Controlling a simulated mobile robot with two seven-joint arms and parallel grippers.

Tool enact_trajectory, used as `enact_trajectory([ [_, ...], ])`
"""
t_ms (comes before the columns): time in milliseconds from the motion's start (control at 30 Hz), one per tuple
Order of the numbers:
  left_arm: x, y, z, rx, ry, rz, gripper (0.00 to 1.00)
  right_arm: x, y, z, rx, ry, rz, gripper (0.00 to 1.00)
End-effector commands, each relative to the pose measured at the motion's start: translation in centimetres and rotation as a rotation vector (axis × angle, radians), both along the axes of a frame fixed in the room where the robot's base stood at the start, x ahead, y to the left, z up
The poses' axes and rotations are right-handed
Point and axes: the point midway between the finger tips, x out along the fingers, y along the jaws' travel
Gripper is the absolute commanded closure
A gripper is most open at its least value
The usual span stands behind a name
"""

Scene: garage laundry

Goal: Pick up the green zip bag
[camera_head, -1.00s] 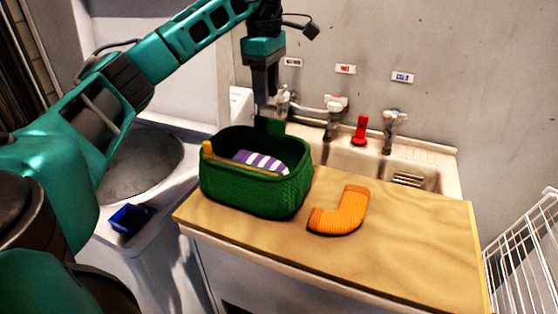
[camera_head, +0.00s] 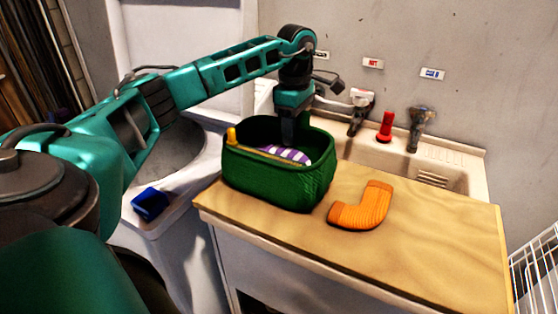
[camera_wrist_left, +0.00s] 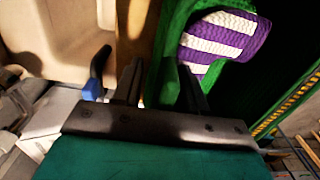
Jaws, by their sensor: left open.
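The green zip bag (camera_head: 275,185) stands open on the wooden worktop, with a yellow zip edge and an orange-yellow tab at its left corner. A purple-and-white striped item (camera_head: 288,155) lies inside it. My left gripper (camera_head: 289,136) points down at the bag's far rim, with one finger visible inside the opening. In the left wrist view the open fingers (camera_wrist_left: 163,82) stand on either side of a strip of the bag's green wall (camera_wrist_left: 170,84). I cannot tell whether they touch it. My right gripper is out of view.
An orange bent sock-like item (camera_head: 362,207) lies right of the bag on the worktop (camera_head: 440,235). A sink (camera_head: 410,165) with taps and a red object (camera_head: 386,127) is behind. A blue object (camera_head: 150,203) sits at left. A white wire rack (camera_head: 537,265) is at right.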

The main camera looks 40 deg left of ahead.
Motion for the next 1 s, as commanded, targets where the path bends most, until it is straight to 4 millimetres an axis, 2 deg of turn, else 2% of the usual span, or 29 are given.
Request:
enact_trajectory([
  [267, -0.01, 0.01, -0.37, 0.0, -0.001, 0.0, 0.58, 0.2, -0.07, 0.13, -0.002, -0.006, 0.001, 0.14],
  [700, 0.0, -0.01, -0.33, 0.0, -0.001, -0.001, 1.0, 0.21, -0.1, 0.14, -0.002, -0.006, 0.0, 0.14],
  [1000, 0.01, -0.01, -0.26, 0.0, -0.002, -0.001, 1.0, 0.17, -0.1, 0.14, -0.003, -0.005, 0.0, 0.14],
])
